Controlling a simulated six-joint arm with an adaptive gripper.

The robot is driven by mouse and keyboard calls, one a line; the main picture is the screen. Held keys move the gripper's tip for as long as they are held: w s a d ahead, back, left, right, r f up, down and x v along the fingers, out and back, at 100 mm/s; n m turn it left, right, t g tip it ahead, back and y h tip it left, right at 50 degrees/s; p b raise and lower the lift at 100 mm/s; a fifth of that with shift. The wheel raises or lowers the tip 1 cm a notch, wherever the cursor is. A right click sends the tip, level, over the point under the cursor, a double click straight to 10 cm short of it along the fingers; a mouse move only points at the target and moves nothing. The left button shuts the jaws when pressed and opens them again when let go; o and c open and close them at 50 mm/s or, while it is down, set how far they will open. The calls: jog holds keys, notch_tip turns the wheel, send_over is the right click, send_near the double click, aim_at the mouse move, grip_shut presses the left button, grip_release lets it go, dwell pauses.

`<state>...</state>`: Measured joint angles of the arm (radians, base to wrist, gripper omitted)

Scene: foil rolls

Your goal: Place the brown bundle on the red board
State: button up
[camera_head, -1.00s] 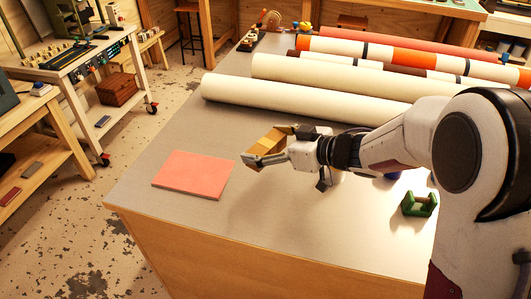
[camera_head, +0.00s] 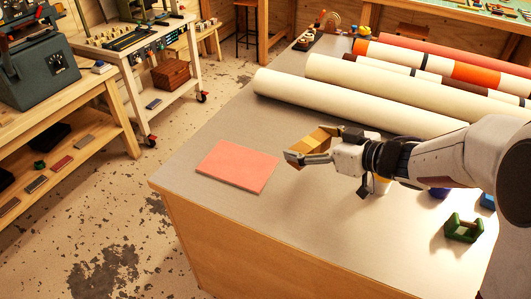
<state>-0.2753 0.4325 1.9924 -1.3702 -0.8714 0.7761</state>
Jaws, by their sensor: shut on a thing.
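The red board (camera_head: 238,166) lies flat on the grey table top, near its left front corner. A golden-brown block-like thing, which I take as the brown bundle (camera_head: 314,141), is between the fingers of my gripper (camera_head: 305,149). My gripper is shut on it and holds it just right of the board, apart from the board in the picture. The bundle looks tilted, and the fingers hide part of it. Its height above the table is hard to tell.
Long cream rolls (camera_head: 330,104) and striped rolls (camera_head: 400,57) lie across the back of the table (camera_head: 215,215). A green holder (camera_head: 464,228) stands at the right, with a blue thing (camera_head: 487,201) near it. The table around the board is clear.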

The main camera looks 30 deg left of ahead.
jog(key=s+a+f+n+g, duration=0.1)
jog(key=s+a+n+g, duration=0.2)
jog(key=a, duration=0.9)
notch_tip(320, 180, up, 3)
jog(key=n+g+y, duration=0.1)
jog(key=g, duration=0.1)
send_over(237, 163)
jog(key=shift+f, duration=0.15)
jog(key=shift+f, duration=3.15)
jog(key=shift+f, duration=1.9)
jog(key=shift+f, duration=0.1)
